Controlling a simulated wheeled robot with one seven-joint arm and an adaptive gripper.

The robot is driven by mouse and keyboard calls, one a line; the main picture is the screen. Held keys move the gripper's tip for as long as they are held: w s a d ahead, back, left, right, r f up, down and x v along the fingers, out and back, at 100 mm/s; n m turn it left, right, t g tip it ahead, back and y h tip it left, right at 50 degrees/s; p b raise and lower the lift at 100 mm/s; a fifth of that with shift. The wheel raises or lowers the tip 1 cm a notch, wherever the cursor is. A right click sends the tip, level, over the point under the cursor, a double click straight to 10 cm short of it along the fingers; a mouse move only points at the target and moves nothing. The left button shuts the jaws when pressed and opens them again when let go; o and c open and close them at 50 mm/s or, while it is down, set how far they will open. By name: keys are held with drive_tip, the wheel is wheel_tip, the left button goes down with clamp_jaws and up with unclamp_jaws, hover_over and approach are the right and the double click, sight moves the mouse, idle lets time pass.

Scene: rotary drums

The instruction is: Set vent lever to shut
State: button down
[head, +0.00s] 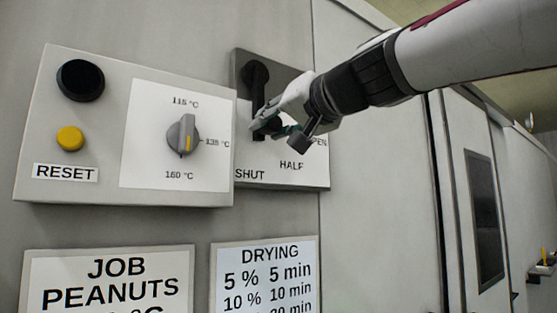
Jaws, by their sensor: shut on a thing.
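The vent lever (256,91) is black and hangs from a round pivot at the top of a panel (311,180) with a dark upper part and a white lower part. It points nearly straight down, towards the SHUT label (250,174), to the left of the HALF label (291,166). The OPEN label (319,142) is partly hidden by my gripper. My gripper (268,126) comes in from the right and is shut on the lower part of the lever. The fingers hide some of the lever's end, so its exact alignment with SHUT is unclear.
A control box (110,189) stands out from the wall close on the left, with a black button (80,80), a yellow RESET button (70,138) and a grey temperature knob (182,137). JOB (110,278) and DRYING (265,276) signs hang below. The wall right of the panel is bare.

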drive_tip(key=shift+s+a+m, duration=0.15)
drive_tip(key=shift+a+m, duration=0.1)
drive_tip(key=shift+m, duration=0.05)
drive_tip(key=c, duration=1.2)
unclamp_jaws()
drive_tip(key=v, duration=1.2)
